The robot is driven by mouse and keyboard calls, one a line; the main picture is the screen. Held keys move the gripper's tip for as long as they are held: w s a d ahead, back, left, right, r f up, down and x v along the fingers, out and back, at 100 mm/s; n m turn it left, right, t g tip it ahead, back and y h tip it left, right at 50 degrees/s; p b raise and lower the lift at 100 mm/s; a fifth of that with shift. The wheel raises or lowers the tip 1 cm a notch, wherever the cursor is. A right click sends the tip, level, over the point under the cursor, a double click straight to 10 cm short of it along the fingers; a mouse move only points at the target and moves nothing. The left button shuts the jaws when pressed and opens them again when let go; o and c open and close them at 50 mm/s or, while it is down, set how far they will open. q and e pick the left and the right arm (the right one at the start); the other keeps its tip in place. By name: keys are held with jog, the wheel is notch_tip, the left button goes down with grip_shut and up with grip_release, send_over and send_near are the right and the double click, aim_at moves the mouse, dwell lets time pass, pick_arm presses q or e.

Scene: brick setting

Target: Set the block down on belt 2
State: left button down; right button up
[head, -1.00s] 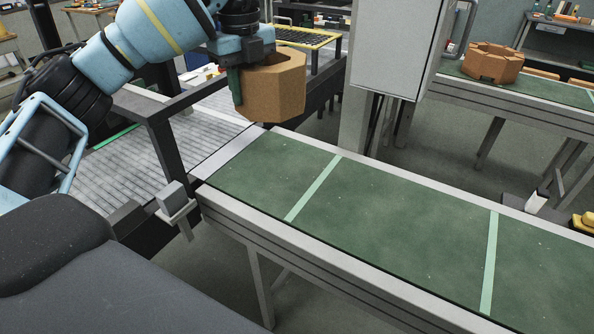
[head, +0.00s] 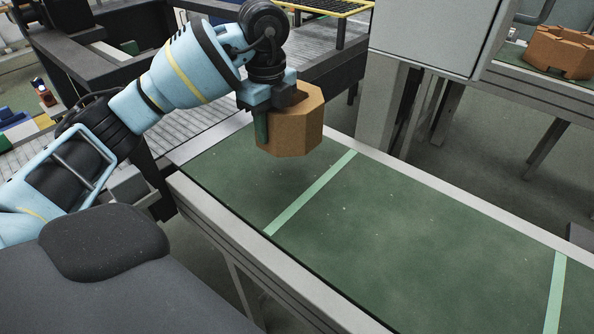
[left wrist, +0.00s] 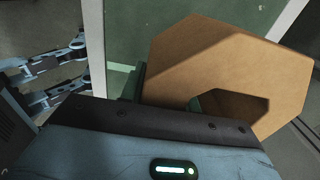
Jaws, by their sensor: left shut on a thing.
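The block (head: 303,124) is a brown octagonal piece with a hollow in it. No number shows on this belt. In the left wrist view the block (left wrist: 205,62) fills the right side, tilted in the picture, with the belt (left wrist: 160,20) behind it.
A grey cabinet (head: 435,35) stands behind the belt. Another similar brown piece (head: 560,52) sits on a farther belt at the top right. A roller conveyor (head: 205,110) lies at the left. The near belt's surface is otherwise clear.

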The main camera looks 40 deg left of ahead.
aim_at(272, 150)
pick_arm(q)
jog(key=shift+f+b, duration=0.35)
jog(key=shift+f, duration=2.65)
jog(key=shift+f, duration=0.1)
jog(key=shift+f, duration=1.75)
jog(key=shift+f, duration=0.1)
jog(key=c, duration=1)
grip_release()
jog(key=shift+f, duration=0.15)
jog(key=shift+c, duration=0.2)
notch_tip(272, 150, up, 12)
jog(key=shift+s+r+p, duration=0.1)
jog(key=shift+p, duration=0.6)
